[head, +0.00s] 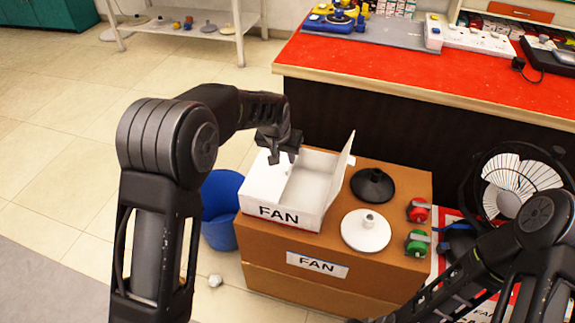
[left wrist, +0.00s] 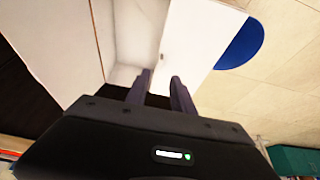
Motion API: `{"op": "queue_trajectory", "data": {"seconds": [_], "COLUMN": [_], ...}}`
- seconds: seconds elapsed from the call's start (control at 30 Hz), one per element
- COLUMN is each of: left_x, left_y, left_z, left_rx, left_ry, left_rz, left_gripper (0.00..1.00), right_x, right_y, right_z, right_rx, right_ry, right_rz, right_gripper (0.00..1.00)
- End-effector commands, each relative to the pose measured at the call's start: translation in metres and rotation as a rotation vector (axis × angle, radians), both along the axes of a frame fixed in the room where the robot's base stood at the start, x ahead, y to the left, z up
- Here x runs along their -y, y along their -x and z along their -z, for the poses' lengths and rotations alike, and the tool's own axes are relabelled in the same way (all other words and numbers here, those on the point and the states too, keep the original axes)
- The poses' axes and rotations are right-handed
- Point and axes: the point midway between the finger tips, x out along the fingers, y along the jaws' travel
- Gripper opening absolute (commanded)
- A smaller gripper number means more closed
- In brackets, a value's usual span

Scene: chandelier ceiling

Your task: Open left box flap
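A white open-topped box (head: 318,216) with "FAN" on its front stands on a larger brown box. Its right flap (head: 341,168) stands up, leaning outward. Its left flap (head: 259,182) lies about level at the left side, and part of the interior shows beside it. In the left wrist view the left flap (left wrist: 196,42) is a white panel with a small hole near its edge. My left gripper (head: 290,156) is above the back of the box, near this flap's inner edge. Its fingers (left wrist: 161,78) are apart with nothing visibly held; contact is unclear. My right gripper is out of view.
The brown box (head: 290,247) also carries a black base (head: 373,186), a white base (head: 366,232) and red and green spools. A blue bin (head: 218,233) stands at its left. A red-topped counter (head: 420,68) is behind. A fan (head: 513,182) is at right, near my right arm.

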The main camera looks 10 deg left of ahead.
Motion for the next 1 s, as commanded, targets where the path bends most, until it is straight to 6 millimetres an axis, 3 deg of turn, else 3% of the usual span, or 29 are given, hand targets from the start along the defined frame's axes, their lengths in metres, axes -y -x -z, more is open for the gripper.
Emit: {"op": "queue_trajectory", "data": {"seconds": [0.53,0.9,1.0], "left_x": [0.002,0.002,0.002], "left_y": [-0.026,-0.029,-0.029], "left_z": [0.065,0.071,0.071], "left_rx": [0.0,0.001,0.001], "left_ry": [0.0,0.0,0.0], "left_rz": [0.0,0.0,0.0], "left_gripper": [0.29,0.29,0.22], "right_x": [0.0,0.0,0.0], "right_y": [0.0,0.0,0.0], "right_z": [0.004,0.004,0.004], "right_rx": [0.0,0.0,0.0], "right_ry": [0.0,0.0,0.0], "right_rz": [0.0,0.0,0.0], "right_gripper": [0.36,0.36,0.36]}}
